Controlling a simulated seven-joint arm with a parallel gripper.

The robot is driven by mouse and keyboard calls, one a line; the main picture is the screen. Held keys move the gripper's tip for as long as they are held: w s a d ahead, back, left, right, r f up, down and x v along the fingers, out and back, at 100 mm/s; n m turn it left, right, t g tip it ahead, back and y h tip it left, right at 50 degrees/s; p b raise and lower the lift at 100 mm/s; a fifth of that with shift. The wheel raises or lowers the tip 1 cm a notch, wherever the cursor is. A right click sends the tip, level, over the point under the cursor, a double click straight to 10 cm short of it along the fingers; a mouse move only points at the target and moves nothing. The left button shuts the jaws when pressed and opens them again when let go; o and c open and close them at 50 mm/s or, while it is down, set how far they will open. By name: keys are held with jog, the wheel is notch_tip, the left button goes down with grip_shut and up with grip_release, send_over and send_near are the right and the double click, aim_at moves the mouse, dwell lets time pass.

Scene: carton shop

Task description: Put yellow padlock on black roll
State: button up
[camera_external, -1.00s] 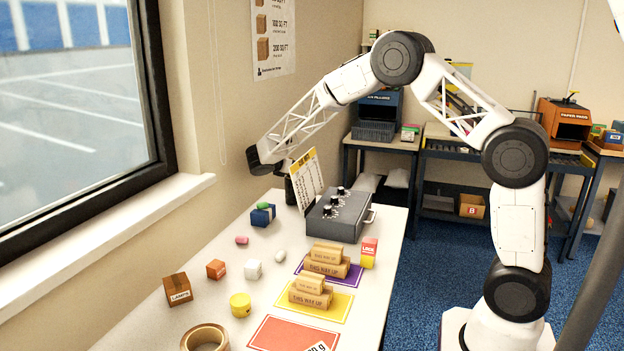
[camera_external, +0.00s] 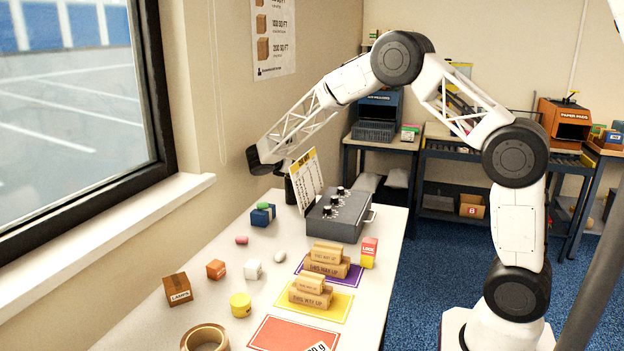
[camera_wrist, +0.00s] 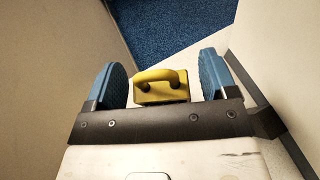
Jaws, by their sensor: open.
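The yellow padlock (camera_wrist: 160,88) shows in the wrist view, its curved shackle toward the camera, between the two blue fingers of my gripper (camera_wrist: 163,76). The fingers are apart, with a gap on each side of it. In the outside view the padlock cannot be made out; my dark gripper end (camera_external: 264,160) is at the far left end of the table, by the wall. A dark upright thing (camera_external: 290,191) stands partly hidden behind a printed sheet; I cannot tell whether it is the black roll. No other black roll is seen.
The printed sheet (camera_external: 307,181) and a grey box with knobs (camera_external: 337,222) stand near my gripper. The wall borders the left.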

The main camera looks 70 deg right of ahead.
jog(key=v, duration=0.7)
jog(key=shift+a, duration=0.2)
jog(key=shift+w, duration=0.1)
dwell(0.6)
jog(key=s+a+r+m+t+y, duration=0.2)
jog(key=s+a+r+m+y, duration=0.1)
jog(key=s+a+r, duration=0.55)
jog(key=s+a+r+m+t+y, duration=0.35)
jog(key=s+a+r, duration=0.2)
jog(key=a, duration=0.65)
jog(key=s+a+f+m+y, duration=0.1)
jog(key=s+a, duration=0.3)
jog(key=s, duration=0.8)
jog(key=s+a+f+m+t+y, duration=0.1)
jog(key=s+a+m+y, duration=0.2)
jog(key=s, duration=0.9)
jog(key=s+a+f+m+t+y, duration=0.1)
jog(key=s+a, duration=0.4)
jog(key=s, duration=0.7)
jog(key=shift+s+a+m+y, duration=0.2)
jog(key=shift+s+m+y, duration=0.25)
jog(key=shift+m, duration=0.6)
